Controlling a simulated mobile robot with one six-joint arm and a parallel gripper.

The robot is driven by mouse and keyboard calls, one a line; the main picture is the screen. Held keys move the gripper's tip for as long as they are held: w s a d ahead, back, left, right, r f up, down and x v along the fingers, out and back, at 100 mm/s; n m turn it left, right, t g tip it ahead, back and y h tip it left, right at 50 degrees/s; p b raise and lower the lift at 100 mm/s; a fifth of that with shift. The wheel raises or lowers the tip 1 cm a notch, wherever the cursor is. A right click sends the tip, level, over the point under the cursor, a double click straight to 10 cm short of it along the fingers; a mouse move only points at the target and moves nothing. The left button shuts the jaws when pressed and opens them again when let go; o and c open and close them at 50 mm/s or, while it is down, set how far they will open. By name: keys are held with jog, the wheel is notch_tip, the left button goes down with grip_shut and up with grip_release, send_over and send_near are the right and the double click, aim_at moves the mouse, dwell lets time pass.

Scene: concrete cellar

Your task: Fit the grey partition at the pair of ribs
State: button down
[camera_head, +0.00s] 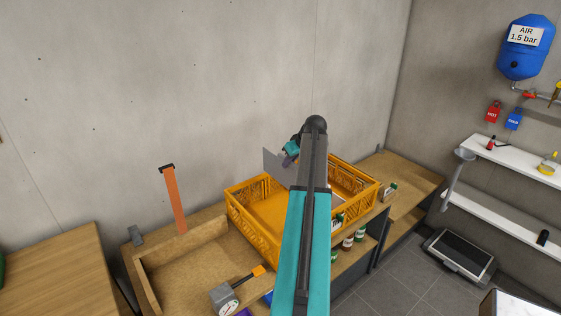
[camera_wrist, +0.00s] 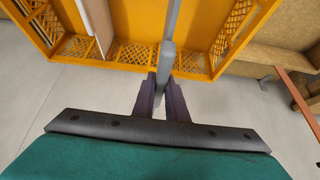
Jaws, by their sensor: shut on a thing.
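My gripper (camera_wrist: 161,98) is shut on the grey partition (camera_wrist: 168,50), which shows nearly edge-on between the two fingers in the wrist view. In the head view the partition (camera_head: 277,167) is a flat grey sheet at the crate's back left, and my arm hides part of the scene. The yellow crate (camera_head: 250,228) stands on the bench; its lattice wall (camera_wrist: 125,54) runs across the wrist view, with the partition over it. I cannot tell whether they touch. The pair of ribs is not clear in either view. A pale upright panel (camera_wrist: 97,22) shows inside the crate, left of the partition.
Left of the crate is a wooden tray (camera_head: 150,284) with an upright orange strip (camera_head: 175,200) behind it. Small jars (camera_head: 348,243) are right of the crate. Wall shelves (camera_head: 520,160) stand far right.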

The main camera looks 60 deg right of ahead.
aim_at(288, 172)
jog(key=shift+w+a, duration=0.15)
jog(key=shift+w, duration=0.15)
jog(key=shift+s, duration=0.1)
jog(key=shift+f+b, duration=0.15)
jog(key=shift+b, duration=0.2)
jog(key=shift+s+f+b, duration=0.1)
jog(key=shift+f+b, duration=1.3)
jog(key=shift+f, duration=0.95)
dwell(0.3)
